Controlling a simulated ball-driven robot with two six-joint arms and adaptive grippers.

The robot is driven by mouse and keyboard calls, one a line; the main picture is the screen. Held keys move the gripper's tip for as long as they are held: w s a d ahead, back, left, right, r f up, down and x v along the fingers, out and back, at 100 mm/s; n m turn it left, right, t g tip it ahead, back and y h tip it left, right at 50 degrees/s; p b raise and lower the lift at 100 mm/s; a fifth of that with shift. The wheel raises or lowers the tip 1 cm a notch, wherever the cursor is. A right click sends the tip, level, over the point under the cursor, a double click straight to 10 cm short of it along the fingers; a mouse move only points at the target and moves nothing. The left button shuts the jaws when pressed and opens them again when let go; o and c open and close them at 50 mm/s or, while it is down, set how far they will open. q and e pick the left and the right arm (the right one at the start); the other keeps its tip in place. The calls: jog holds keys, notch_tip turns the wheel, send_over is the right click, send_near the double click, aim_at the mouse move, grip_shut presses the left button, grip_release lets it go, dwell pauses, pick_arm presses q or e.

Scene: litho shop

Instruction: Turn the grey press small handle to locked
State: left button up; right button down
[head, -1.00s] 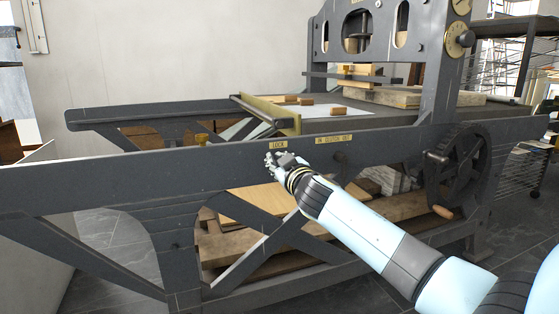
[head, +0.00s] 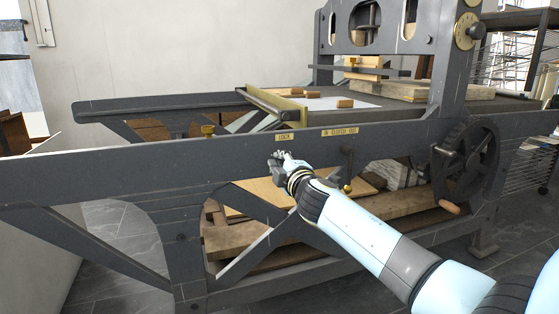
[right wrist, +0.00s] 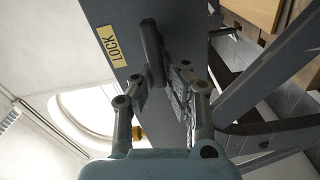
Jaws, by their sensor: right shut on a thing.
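The grey press (head: 110,178) fills the head view. Its small handle (right wrist: 150,45) is a dark, rounded lever on the side rail, beside the yellow LOCK label (right wrist: 112,46). My right gripper (right wrist: 161,80) is shut on the lower part of this handle, with one finger on each side. In the head view the right gripper (head: 281,157) is just below the LOCK label (head: 284,138) and hides most of the handle. My left gripper is in neither view.
A clutch label (head: 340,131) and a dark lever with a brass knob (head: 347,188) are right of my gripper. A large gear wheel (head: 470,165) is further right. Wooden blocks (head: 345,103) lie on the press bed. Diagonal braces stand below the rail.

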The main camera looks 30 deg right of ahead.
jog(key=shift+d+n, duration=0.2)
jog(key=shift+n, duration=0.5)
jog(key=shift+n, duration=0.4)
jog(key=c, duration=1.7)
grip_release()
jog(key=o, duration=0.3)
jog(key=shift+s+d, duration=0.15)
jog(key=shift+d, duration=0.05)
jog(key=shift+o, duration=0.2)
jog(key=shift+a, duration=0.15)
jog(key=shift+f, duration=0.1)
